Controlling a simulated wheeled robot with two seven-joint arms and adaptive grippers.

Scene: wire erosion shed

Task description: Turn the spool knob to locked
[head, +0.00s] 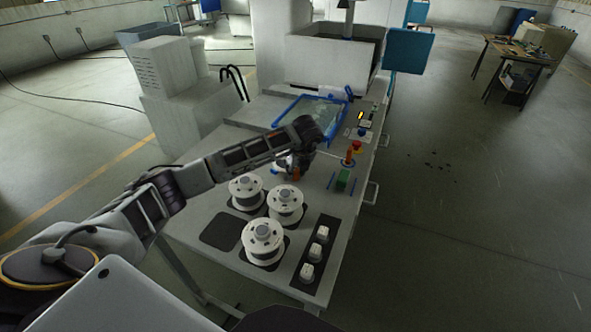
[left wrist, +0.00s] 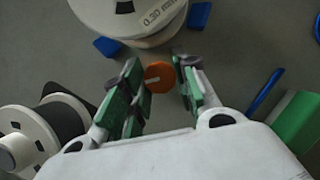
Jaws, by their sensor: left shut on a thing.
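The spool knob is a round orange knob (left wrist: 159,77) with a white mark; the mark runs nearly crosswise in the left wrist view. In the head view, a bit of orange (head: 296,174) shows below my left gripper (head: 299,165). My left gripper points down, with its green-padded fingers (left wrist: 157,80) on either side of the knob, shut on it. A white spool (left wrist: 130,14) marked 0.30 mm stands just beyond the knob, with blue blocks (left wrist: 106,46) at its foot. It is mostly hidden by the arm in the head view. My right gripper is not in view.
White spools (head: 262,242) stand on dark pads in front of the gripper. A black strip (head: 308,290) holds white blocks. To the right are a green block (head: 342,180), an orange-red item (head: 349,158) and a red button (head: 356,147). A blue-framed tray (head: 310,110) lies behind.

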